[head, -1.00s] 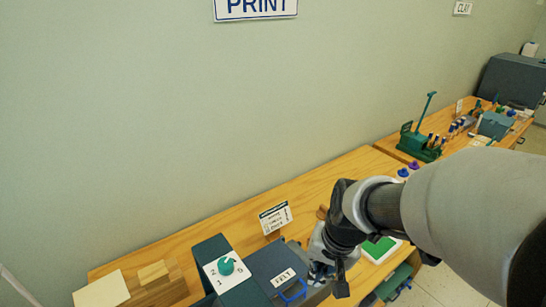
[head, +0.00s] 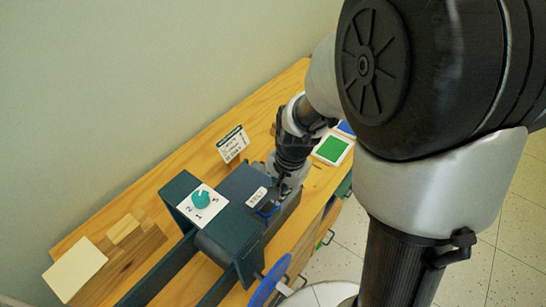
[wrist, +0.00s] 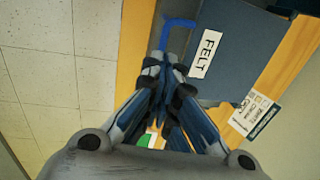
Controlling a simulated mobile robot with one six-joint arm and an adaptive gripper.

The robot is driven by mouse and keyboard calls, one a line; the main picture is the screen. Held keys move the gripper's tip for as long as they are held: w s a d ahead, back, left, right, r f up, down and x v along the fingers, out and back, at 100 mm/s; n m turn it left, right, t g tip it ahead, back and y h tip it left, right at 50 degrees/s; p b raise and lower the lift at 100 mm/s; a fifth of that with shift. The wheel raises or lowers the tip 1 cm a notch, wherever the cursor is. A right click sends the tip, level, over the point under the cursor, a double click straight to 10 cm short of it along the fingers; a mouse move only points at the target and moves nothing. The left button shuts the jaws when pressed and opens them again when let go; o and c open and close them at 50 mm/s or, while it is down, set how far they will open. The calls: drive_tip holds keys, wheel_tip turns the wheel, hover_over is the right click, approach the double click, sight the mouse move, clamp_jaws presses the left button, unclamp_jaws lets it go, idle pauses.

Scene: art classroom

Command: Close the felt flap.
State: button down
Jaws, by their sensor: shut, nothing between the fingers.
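The felt flap (head: 239,184) is a dark blue panel with a white FELT label, on a dark box at the table's front edge. A blue loop handle (head: 267,209) is at its front. In the wrist view the flap (wrist: 235,30) fills the upper middle, with the handle (wrist: 182,24) at its left edge. I cannot tell how far the flap is open. My gripper (head: 279,199) is shut and empty beside the handle. In the wrist view its fingertips (wrist: 165,63) are close to the handle's near end; I cannot tell whether they touch.
A dark machine with a teal dial (head: 201,200) stands left of the flap. A printed card (head: 233,144) stands behind it. A green pad (head: 332,149) lies to the right. Wooden blocks (head: 124,230) are at the left. A blue disc (head: 269,279) is in front.

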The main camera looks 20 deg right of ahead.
drive_tip(key=shift+w+a+f+b, duration=0.1)
drive_tip(key=shift+w+f+b, duration=0.1)
drive_tip(key=shift+f, duration=0.6)
drive_tip(key=shift+w+a+f+b, duration=0.1)
drive_tip(key=shift+f+b, duration=0.1)
drive_tip(key=shift+f, duration=0.55)
drive_tip(key=shift+s, duration=0.1)
wheel_tip(320, 180, down, 2)
drive_tip(key=shift+b, duration=0.6)
drive_tip(key=shift+s+f, duration=0.15)
drive_tip(key=shift+s, duration=0.25)
drive_tip(key=shift+d, duration=0.1)
wheel_tip(320, 180, up, 15)
drive_tip(key=s+d+p, duration=0.1)
drive_tip(key=p, duration=0.5)
drive_tip(key=shift+s+d+f+p, duration=0.15)
drive_tip(key=shift+d+p, duration=0.05)
drive_tip(key=shift+p, duration=0.2)
